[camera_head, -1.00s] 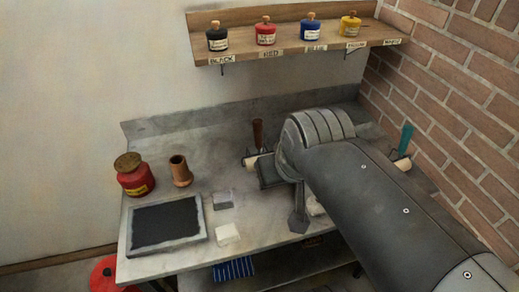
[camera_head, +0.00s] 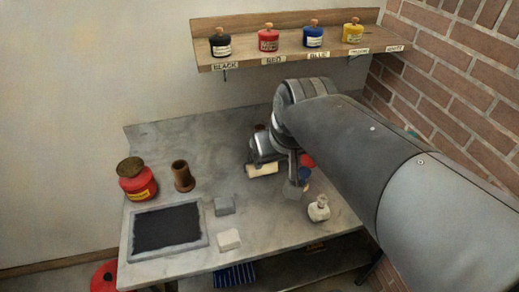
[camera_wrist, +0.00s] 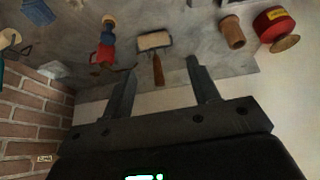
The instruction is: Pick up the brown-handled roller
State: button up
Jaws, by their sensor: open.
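The brown-handled roller shows in the wrist view, with a cream roller (camera_wrist: 154,41) and a brown handle (camera_wrist: 158,70) pointing toward my gripper. My gripper (camera_wrist: 163,70) is open and empty, its fingers on either side of the handle's line in the picture, with the handle not gripped. In the head view the cream roller (camera_head: 262,169) lies on the bench near the back, and my arm hides most of the rest.
A teal-handled tool (camera_wrist: 4,52) lies at the left in the wrist view. Red and blue items (camera_wrist: 106,45) lie beside the roller. A brown cup (camera_head: 183,177), red can (camera_head: 138,181), ink slab (camera_head: 167,227) and small bottle (camera_head: 319,209) stand on the bench. A shelf (camera_head: 290,55) is above.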

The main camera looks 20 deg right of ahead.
jog(key=w+d, duration=0.1)
jog(key=w, duration=0.8)
jog(key=n, duration=0.1)
send_near(261, 128)
jog(key=w+f, duration=0.2)
jog(key=shift+g, duration=0.5)
jog(key=x, duration=0.4)
jog(key=shift+a+f, duration=0.2)
jog(key=shift+f, duration=0.15)
jog(key=shift+x, duration=2.7)
jog(key=shift+s+d+f, duration=0.1)
jog(key=shift+s+d, duration=0.05)
jog(key=shift+s, duration=0.05)
jog(key=shift+c, duration=0.2)
jog(key=c, duration=1)
